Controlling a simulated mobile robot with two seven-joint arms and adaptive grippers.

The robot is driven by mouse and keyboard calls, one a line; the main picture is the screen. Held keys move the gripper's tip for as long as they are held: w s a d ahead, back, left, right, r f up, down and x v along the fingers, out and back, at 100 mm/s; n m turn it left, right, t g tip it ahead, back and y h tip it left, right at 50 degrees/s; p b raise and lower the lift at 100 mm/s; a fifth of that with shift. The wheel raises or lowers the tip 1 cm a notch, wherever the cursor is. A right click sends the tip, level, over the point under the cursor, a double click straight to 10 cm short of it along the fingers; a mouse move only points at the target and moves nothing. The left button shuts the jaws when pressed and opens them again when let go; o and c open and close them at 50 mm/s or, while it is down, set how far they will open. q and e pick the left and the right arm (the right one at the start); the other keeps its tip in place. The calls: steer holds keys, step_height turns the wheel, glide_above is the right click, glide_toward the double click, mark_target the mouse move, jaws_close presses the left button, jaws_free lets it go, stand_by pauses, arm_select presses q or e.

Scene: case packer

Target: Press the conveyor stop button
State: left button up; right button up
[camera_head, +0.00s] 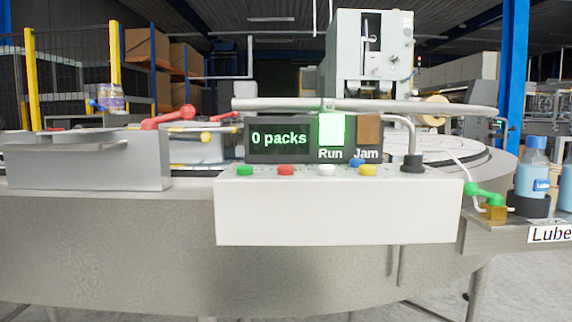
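A white control box (338,210) is fixed at the front of the conveyor table (110,245). On its top, from left to right, sit a green button (245,170), a red button (286,170), a white button (327,170) and a yellow button (367,170). A blue button (357,162) is partly hidden behind. No button carries a readable label; the red one may be the stop button. A display (279,139) reads "0 packs". The Run light (331,130) glows green and the Jam light (369,129) is dull brown. Neither gripper is in view.
A black knob (412,163) stands at the box's right end. A grey rail (365,106) runs behind the display. A metal box (88,161) and red lever (168,117) are at left. Blue-capped bottles (532,172) and a green-handled valve (484,193) stand at right. Space before the control box looks clear.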

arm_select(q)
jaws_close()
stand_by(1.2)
